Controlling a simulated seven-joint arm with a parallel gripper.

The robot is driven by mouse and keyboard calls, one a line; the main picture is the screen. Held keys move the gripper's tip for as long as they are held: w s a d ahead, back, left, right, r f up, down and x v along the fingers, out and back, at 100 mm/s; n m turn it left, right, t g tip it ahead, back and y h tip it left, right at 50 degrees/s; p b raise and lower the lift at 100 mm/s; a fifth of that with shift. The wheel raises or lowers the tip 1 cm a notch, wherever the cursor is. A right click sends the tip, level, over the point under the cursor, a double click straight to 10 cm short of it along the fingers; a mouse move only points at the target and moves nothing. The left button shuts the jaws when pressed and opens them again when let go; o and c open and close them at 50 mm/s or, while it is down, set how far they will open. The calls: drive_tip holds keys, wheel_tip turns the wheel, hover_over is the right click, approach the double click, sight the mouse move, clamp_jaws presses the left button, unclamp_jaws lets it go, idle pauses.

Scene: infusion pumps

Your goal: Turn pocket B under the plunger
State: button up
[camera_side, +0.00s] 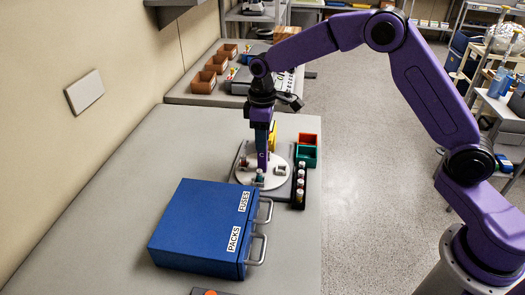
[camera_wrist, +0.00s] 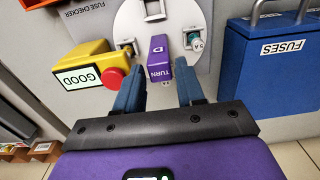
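In the side view a pale round turntable (camera_side: 246,180) lies on a grey base, with small pockets on it. A purple handle (camera_side: 262,160) stands at its middle; the side facing this camera is marked C. In the wrist view the purple handle (camera_wrist: 159,60) reads "TURN" and D. My gripper (camera_wrist: 160,80) is open, its blue fingers on either side of the handle with gaps. A pocket with a green-topped piece (camera_wrist: 195,43) is at right, another pocket (camera_wrist: 126,46) at left, and a third (camera_wrist: 153,10) at top. I cannot make out pocket B's letter or the plunger.
A yellow checker (camera_wrist: 85,70) with a red button and a "GOOD" screen stands beside the turntable. A blue box (camera_side: 200,225) labelled PACKS and FUSES is in front. A black rack (camera_side: 299,190) of fuses and red (camera_side: 309,138) and green (camera_side: 307,155) bins are to the right.

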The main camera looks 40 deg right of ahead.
sight(262, 157)
drive_tip(key=shift+f, duration=2.45)
clamp_jaws()
